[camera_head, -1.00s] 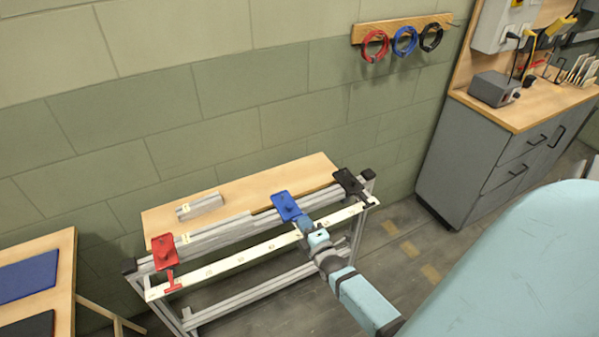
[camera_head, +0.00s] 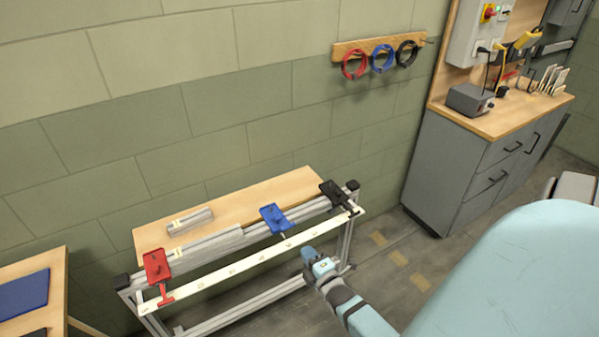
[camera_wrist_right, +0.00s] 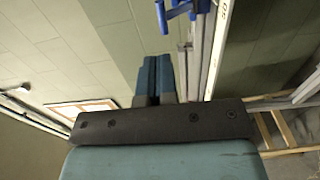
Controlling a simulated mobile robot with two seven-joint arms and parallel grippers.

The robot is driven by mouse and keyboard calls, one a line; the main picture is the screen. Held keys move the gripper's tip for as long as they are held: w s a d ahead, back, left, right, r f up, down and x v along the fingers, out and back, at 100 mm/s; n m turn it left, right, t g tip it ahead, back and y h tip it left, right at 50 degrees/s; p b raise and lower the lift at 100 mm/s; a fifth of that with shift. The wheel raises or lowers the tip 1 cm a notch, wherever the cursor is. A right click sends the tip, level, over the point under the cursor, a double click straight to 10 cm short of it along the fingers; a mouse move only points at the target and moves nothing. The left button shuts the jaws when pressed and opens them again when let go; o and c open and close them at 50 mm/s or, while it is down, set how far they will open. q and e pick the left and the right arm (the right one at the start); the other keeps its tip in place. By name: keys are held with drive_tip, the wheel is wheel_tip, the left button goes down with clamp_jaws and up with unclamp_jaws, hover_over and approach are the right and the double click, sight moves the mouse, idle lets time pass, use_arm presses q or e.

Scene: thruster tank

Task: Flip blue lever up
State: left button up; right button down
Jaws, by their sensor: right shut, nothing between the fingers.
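The blue lever (camera_head: 273,217) sits on the middle of the aluminium frame, between the red lever (camera_head: 157,266) and the black lever (camera_head: 335,192). Its blue plate faces up. The exact angle of its handle is too small to tell. In the right wrist view, part of the blue lever (camera_wrist_right: 177,10) shows at the top, beyond the fingertips. My right gripper (camera_head: 307,253) is shut and empty, in front of the white labelled strip and apart from the blue lever. Its closed fingers (camera_wrist_right: 157,77) show side by side in the wrist view. My left gripper is not in view.
The white strip (camera_head: 240,269) runs along the frame's front. A wooden board (camera_head: 245,202) lies behind the levers, carrying a grey block (camera_head: 190,221). A wooden table (camera_head: 52,290) stands at left, a grey cabinet (camera_head: 455,170) at right. The floor before the frame's right end is clear.

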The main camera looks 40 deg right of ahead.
drive_tip(key=shift+b+v, duration=0.3)
drive_tip(key=shift+v, duration=2.2)
drive_tip(key=shift+f, duration=0.1)
